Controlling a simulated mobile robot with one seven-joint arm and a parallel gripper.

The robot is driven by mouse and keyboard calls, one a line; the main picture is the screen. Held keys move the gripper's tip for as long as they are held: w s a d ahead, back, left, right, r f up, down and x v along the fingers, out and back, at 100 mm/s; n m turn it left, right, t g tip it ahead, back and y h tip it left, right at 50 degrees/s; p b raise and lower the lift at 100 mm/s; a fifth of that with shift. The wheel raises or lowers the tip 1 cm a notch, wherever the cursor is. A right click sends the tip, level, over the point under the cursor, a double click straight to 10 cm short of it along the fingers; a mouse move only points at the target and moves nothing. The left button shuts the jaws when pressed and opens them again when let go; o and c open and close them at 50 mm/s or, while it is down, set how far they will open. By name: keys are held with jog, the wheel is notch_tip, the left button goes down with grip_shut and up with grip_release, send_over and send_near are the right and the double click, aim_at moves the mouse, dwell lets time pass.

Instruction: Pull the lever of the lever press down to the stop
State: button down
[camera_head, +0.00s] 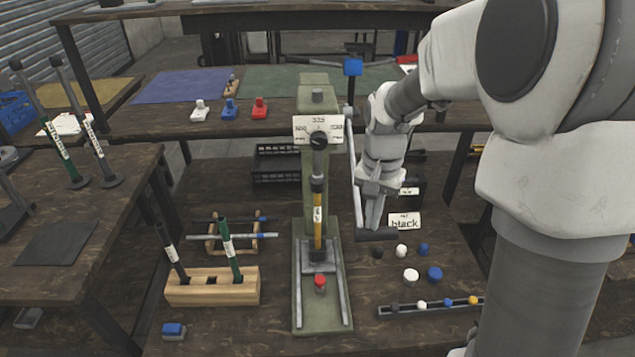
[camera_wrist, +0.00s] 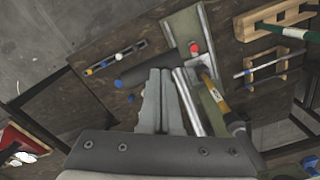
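The lever press has a green base (camera_head: 323,318) and column in the middle of the head view. The base also shows in the wrist view (camera_wrist: 183,33). The lever ends low in a dark crosswise handle (camera_head: 377,235), also in the wrist view (camera_wrist: 148,67). My gripper (camera_head: 372,222) points down at the handle. In the wrist view its fingers (camera_wrist: 165,76) lie close together and look shut, tips at the handle. Whether they touch it is hard to tell.
A red-topped piece (camera_head: 320,281) sits on the press base below the yellow ram (camera_head: 318,220). A wooden block (camera_head: 212,289) with upright tools stands left. Several small black, white and blue pieces and a narrow rail (camera_head: 435,306) lie right of the press.

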jog(key=shift+f, duration=0.2)
dwell(0.3)
jog(key=shift+w+f+b, duration=0.3)
jog(key=shift+w+f, duration=0.1)
jog(key=shift+f, duration=0.3)
jog(key=shift+w+f+b, duration=0.25)
jog(key=shift+w+f, duration=0.15)
jog(key=shift+f, duration=0.4)
jog(key=shift+w+f, duration=0.3)
jog(key=shift+f, duration=0.05)
